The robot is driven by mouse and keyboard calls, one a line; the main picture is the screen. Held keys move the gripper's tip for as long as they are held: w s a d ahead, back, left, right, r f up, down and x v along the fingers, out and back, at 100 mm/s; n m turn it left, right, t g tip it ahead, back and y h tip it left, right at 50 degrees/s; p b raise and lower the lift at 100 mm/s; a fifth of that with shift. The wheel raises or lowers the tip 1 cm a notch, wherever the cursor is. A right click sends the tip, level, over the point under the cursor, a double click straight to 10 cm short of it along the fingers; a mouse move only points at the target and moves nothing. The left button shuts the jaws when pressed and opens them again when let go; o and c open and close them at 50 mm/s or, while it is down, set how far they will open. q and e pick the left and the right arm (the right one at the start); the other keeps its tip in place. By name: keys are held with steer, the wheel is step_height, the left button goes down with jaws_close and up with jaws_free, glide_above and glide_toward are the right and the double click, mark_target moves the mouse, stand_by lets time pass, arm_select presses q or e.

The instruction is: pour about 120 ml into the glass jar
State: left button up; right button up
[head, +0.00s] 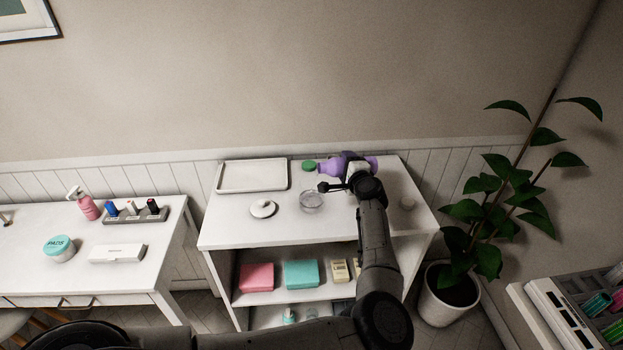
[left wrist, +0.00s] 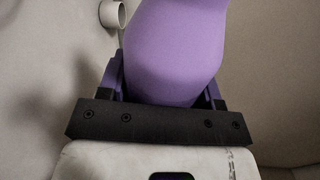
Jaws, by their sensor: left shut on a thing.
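A purple bottle (head: 328,168) is held in my left gripper (head: 347,162) over the back of the white shelf unit. It lies nearly level in the head view, its narrow end to the left. In the left wrist view the bottle (left wrist: 177,45) stands between the purple fingers of the left gripper (left wrist: 166,88). The clear glass jar (head: 311,201) stands open on the shelf top, in front and left of the bottle's narrow end. I cannot make out a stream or the level in the jar. My right gripper is not in view.
A green disc, perhaps a cap (head: 309,165), lies near the bottle's narrow end. A white knobbed lid (head: 263,209) and a white tray (head: 221,187) are left of the jar. A side table (head: 120,281) stands left, a potted plant (head: 448,293) right. The shelf's front left is clear.

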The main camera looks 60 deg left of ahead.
arm_select(q)
steer(key=shift+w+f+m, duration=0.1)
steer(key=shift+f+m, duration=0.4)
steer(key=shift+m, duration=0.1)
steer(key=shift+w+f+p, duration=0.1)
steer(key=shift+f+p, duration=0.1)
steer(key=shift+p, duration=0.1)
stand_by(0.5)
stand_by(0.8)
steer(key=shift+m, duration=0.3)
